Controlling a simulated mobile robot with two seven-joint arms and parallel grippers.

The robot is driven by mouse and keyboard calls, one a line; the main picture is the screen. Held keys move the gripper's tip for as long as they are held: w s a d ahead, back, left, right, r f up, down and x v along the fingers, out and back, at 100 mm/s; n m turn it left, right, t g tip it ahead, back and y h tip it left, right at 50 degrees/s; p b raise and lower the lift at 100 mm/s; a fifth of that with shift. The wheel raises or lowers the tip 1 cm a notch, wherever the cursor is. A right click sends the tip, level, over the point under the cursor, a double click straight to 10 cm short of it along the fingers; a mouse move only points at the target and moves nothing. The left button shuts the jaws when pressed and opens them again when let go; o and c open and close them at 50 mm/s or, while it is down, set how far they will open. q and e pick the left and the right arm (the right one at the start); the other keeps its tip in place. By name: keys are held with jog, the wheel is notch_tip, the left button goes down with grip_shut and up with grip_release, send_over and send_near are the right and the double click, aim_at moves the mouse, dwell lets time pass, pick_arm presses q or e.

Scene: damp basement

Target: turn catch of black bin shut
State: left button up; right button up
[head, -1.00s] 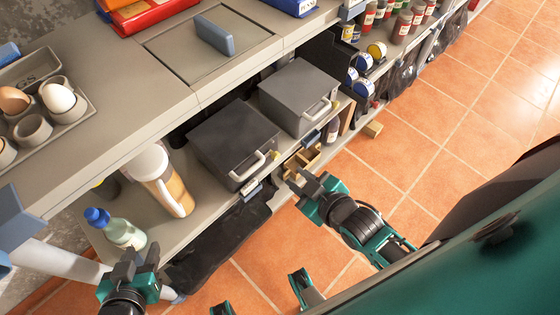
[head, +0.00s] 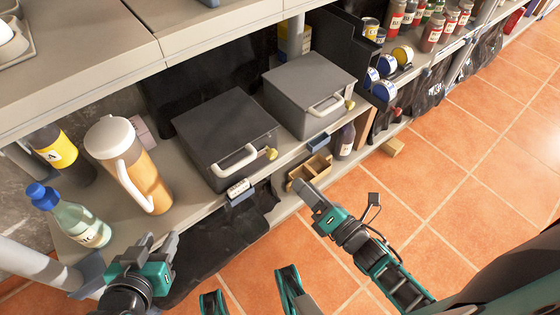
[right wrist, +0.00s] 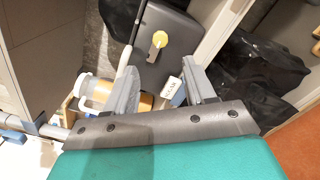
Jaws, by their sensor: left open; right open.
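The black bin (head: 225,128) sits on the lower shelf with its lid down and a white handle (head: 237,161) on its front. Its yellow catch (head: 271,153) is at the front right corner. In the right wrist view the round yellow catch (right wrist: 159,39) shows on the bin's dark face, ahead of my fingers; I cannot tell if it is latched. My right gripper (head: 312,192) is open and empty, in front of and to the right of the catch, apart from it. My left gripper (head: 158,246) is open and empty, near the bottle at the shelf's left.
A grey bin (head: 308,88) with its own yellow catch (head: 349,104) stands right of the black bin. A wooden divided box (head: 311,170) is below it. A jug (head: 128,160) and a blue-capped bottle (head: 80,217) stand left. The tiled floor (head: 440,180) is mostly clear.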

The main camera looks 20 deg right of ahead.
aim_at(274, 156)
jog(key=b+x, duration=0.2)
jog(key=x, duration=0.7)
jog(key=shift+w+a+f, duration=0.1)
jog(key=shift+w, duration=0.2)
jog(key=shift+w+a, duration=0.2)
jog(key=shift+w, duration=0.4)
jog(key=shift+c, duration=0.4)
grip_shut()
